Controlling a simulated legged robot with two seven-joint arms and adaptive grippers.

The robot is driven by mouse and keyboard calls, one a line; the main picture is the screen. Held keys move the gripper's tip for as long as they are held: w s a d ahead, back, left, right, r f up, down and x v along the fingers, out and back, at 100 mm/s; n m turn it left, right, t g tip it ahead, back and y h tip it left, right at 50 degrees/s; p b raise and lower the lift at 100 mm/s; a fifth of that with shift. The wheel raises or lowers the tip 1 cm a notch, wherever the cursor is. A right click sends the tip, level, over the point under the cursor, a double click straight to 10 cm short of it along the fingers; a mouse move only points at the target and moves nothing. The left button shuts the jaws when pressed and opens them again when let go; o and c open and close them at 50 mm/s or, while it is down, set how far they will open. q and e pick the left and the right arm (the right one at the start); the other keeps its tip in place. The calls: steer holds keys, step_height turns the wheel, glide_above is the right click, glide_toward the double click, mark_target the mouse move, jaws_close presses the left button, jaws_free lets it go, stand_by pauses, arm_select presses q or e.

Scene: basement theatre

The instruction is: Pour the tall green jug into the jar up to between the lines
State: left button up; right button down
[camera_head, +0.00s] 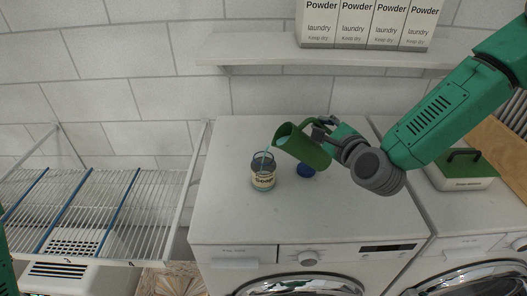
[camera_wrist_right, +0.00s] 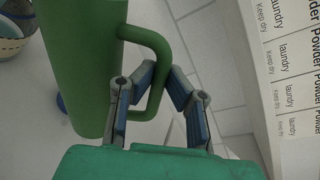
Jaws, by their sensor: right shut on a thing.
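The tall green jug (camera_head: 306,150) is tilted to the left in the air, with its mouth just above and to the right of the jar. A thin light-blue stream runs from its lip into the jar (camera_head: 263,181), which stands upright on the white machine top. The level inside and the lines cannot be made out. My right gripper (camera_head: 322,132) is shut on the jug's handle. In the right wrist view the jug (camera_wrist_right: 82,65) is at the left, its handle between the fingers (camera_wrist_right: 158,92). My left gripper is not in view.
A blue round thing (camera_head: 306,170) lies on the machine top (camera_head: 230,215), right of the jar. A wire drying rack (camera_head: 90,210) is at left. Powder boxes (camera_head: 365,25) stand on the shelf above.

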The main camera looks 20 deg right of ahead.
mark_target(313, 119)
steer(key=shift+w+a+r+n+p, duration=0.15)
steer(key=shift+r+n+p, duration=0.1)
steer(key=shift+r+p, duration=0.25)
steer(key=shift+s+a+r+n+p, duration=0.15)
steer(key=shift+r+n+p, duration=0.1)
steer(key=shift+p, duration=0.35)
steer(key=shift+w+a+r+n+h+p, duration=0.2)
steer(key=shift+a+r+n+p, duration=0.3)
steer(key=shift+p, duration=0.5)
steer(key=shift+w+a+r+n+h+p, duration=0.1)
steer(key=shift+a+r+n+h+p, duration=0.25)
steer(key=shift+r+n+p, duration=0.45)
stand_by(0.5)
